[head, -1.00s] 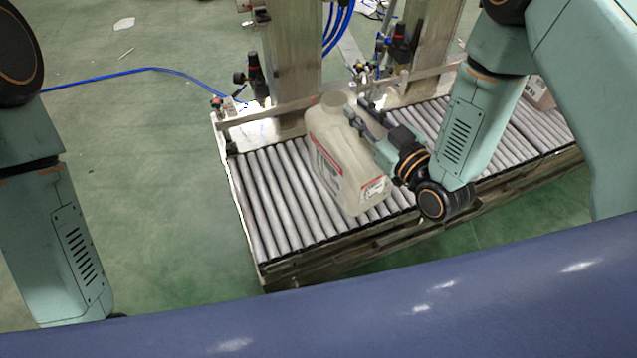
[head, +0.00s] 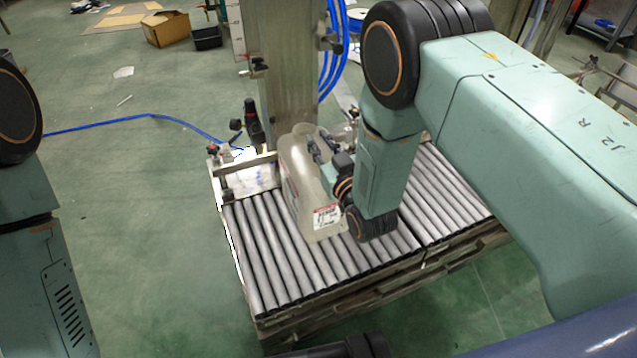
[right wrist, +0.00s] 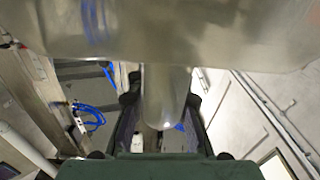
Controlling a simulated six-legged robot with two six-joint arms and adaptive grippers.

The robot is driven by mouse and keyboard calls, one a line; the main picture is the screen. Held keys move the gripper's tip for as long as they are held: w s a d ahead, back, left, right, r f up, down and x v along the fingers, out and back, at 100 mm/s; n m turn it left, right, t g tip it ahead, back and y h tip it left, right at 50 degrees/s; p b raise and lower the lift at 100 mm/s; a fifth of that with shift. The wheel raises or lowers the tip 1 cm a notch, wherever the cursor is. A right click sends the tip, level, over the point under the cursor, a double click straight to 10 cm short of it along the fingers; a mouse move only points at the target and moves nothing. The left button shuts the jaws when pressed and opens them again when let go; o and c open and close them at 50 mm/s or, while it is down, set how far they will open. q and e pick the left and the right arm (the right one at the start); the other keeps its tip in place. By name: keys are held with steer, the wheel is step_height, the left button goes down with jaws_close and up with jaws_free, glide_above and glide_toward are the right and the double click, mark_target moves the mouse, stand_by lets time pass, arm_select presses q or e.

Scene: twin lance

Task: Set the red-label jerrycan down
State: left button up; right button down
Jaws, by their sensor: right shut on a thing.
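The jerrycan (head: 297,190) is a pale translucent can with a red-and-white label low on its side. It stands nearly upright over the left part of the roller conveyor (head: 262,262). I cannot tell whether its base touches the rollers. My right gripper (head: 318,152) is shut on its handle, from the right side. In the right wrist view the can's body (right wrist: 200,30) fills the top, and its handle (right wrist: 160,95) runs between the fingers (right wrist: 160,115). My left arm shows at the left edge of the head view, but its gripper is out of view.
A steel post (head: 278,65) with blue hoses (head: 338,50) rises behind the can. A metal rail with black knobs (head: 252,118) stands at the conveyor's back left. Bare rollers lie left and in front of the can. A cardboard box (head: 165,28) is on the far floor.

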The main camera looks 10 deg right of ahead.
steer(key=shift+d+f, duration=0.15)
steer(key=shift+f, duration=0.75)
step_height(320, 180, down, 4)
steer(key=shift+r+b, duration=0.15)
steer(key=shift+b, duration=0.95)
steer(key=shift+s, duration=0.1)
steer(key=c, duration=1.3)
jaws_free()
steer(key=shift+f, duration=0.2)
steer(key=shift+o, duration=0.4)
